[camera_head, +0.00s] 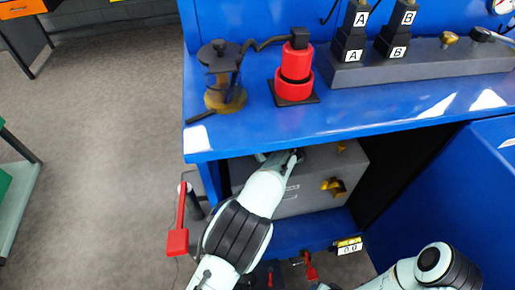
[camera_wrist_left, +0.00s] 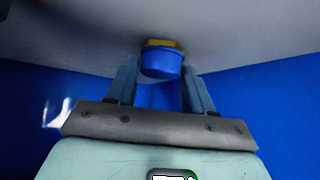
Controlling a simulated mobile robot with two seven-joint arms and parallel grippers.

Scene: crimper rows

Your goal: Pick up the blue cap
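The blue cap (camera_wrist_left: 161,63) sits on a yellow fitting (camera_wrist_left: 163,43) against a pale grey surface in the left wrist view. My left gripper (camera_wrist_left: 160,68) is open, with one finger on each side of the cap near the fingertips. I cannot tell whether either finger touches it. In the head view my left arm reaches under the bench to a grey box, and my left gripper (camera_head: 292,156) is mostly hidden there. The cap cannot be made out in the head view. My right arm shows at the lower right, but its gripper is out of view.
The blue bench (camera_head: 400,113) overhangs the grey box (camera_head: 308,194), which has a yellow valve (camera_head: 334,187). A red cylinder (camera_head: 296,67) and a dark pot-like vessel (camera_head: 222,75) stand on the bench. A red lever (camera_head: 179,225) is left of my arm. A blue side panel closes the right.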

